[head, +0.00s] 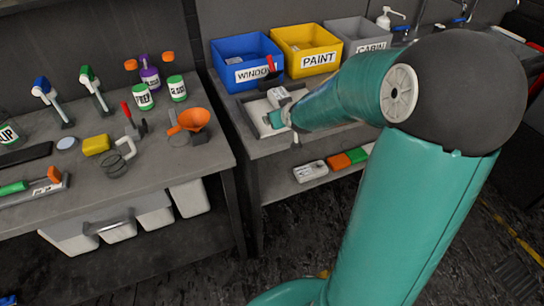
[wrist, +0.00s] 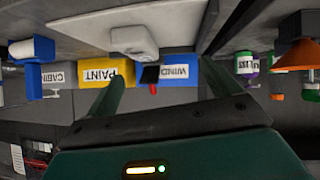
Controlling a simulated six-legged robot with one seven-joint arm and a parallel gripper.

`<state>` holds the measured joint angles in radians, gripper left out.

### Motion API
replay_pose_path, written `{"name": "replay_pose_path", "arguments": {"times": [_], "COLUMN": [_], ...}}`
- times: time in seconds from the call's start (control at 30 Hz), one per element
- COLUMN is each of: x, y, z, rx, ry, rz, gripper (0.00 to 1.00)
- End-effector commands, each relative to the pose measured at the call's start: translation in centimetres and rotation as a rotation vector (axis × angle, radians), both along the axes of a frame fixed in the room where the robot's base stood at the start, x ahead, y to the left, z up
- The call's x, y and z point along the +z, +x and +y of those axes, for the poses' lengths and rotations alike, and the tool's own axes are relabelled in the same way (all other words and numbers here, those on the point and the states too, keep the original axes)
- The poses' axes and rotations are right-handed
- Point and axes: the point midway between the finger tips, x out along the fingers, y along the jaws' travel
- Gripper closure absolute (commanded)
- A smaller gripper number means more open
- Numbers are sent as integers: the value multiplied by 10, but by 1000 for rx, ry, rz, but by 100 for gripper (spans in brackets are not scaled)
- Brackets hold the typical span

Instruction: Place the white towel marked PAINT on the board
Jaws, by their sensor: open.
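A white folded towel (head: 278,96) lies on a pale board (head: 254,109) on the right bench, in front of the bins; any mark on it is too small to read. In the wrist view, which is upside down, a white rounded piece that looks like this towel (wrist: 134,42) rests on a pale flat surface (wrist: 90,22). My gripper (head: 280,118) is just in front of the towel at the board. In the wrist view my gripper's fingers (wrist: 162,72) are wide apart with nothing between them, and the towel appears beyond them. My arm hides part of the board.
Blue (head: 246,60), yellow PAINT (head: 307,48) and grey (head: 357,37) bins stand behind the board. A lower shelf holds another white folded piece (head: 310,171), an orange one (head: 338,161) and a green one. The left bench (head: 100,200) carries tools, bottles and an orange funnel (head: 195,118).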

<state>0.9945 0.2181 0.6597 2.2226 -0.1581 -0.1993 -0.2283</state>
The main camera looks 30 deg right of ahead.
Motion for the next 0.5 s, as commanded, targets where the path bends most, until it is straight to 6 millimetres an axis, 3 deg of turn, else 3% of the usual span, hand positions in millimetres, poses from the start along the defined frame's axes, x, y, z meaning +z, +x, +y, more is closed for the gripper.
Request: {"name": "replay_pose_path", "arguments": {"times": [0.03,0.27,0.5], "x": [10,48,90], "y": [-8,-70,-155], "z": [20,79,135], "rx": [17,11,-2], "ry": [-26,-65,-13], "rz": [42,213,319], "gripper": [11,11,11]}}
